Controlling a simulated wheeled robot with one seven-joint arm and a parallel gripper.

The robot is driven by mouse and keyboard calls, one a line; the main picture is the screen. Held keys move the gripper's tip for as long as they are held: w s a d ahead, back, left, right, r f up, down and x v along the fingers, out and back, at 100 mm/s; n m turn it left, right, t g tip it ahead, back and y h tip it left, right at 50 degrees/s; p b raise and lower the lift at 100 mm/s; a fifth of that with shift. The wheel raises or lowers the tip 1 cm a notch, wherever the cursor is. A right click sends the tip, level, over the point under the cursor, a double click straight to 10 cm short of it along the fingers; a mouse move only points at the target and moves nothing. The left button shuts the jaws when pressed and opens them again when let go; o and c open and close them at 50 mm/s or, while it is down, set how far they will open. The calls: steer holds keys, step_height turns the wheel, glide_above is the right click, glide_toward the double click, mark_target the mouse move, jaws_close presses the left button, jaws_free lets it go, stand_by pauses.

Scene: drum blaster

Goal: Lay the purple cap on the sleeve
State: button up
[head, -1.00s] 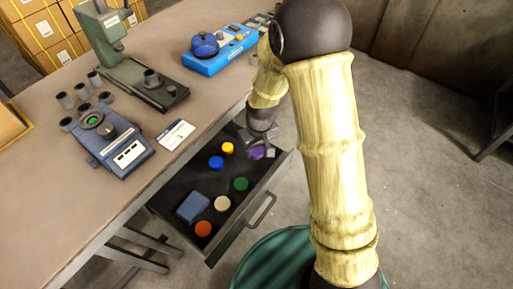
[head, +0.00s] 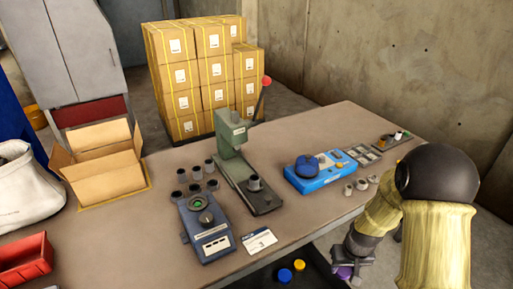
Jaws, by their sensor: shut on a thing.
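My gripper (head: 350,273) is low at the right edge of the workbench, shut on the purple cap (head: 343,272). The fingers and the frame's bottom edge partly hide the cap. A dark grey sleeve (head: 254,184) stands upright on the base of the green press (head: 232,160), open end up with no cap on it. Several similar grey sleeves (head: 195,172) stand behind the dark blue tester (head: 204,226). My gripper is well to the right of the press and apart from all these sleeves.
The open drawer (head: 318,266) under the bench holds a blue cap (head: 284,275) and a yellow cap (head: 299,265). A blue device (head: 318,176) and several small metallic pieces (head: 361,184) lie between press and arm. The bench front is mostly clear.

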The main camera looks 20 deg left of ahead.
steer(key=d+r+m+p, duration=0.2)
steer(key=d+r+p, duration=0.3)
steer(key=r+p, duration=0.3)
steer(key=d+r+m+p, duration=0.2)
steer(key=d+r+p, duration=0.2)
steer(key=r+p, duration=0.5)
steer(key=p, duration=0.8)
steer(key=shift+w+d+r+h, duration=0.3)
steer(key=shift+d, duration=0.1)
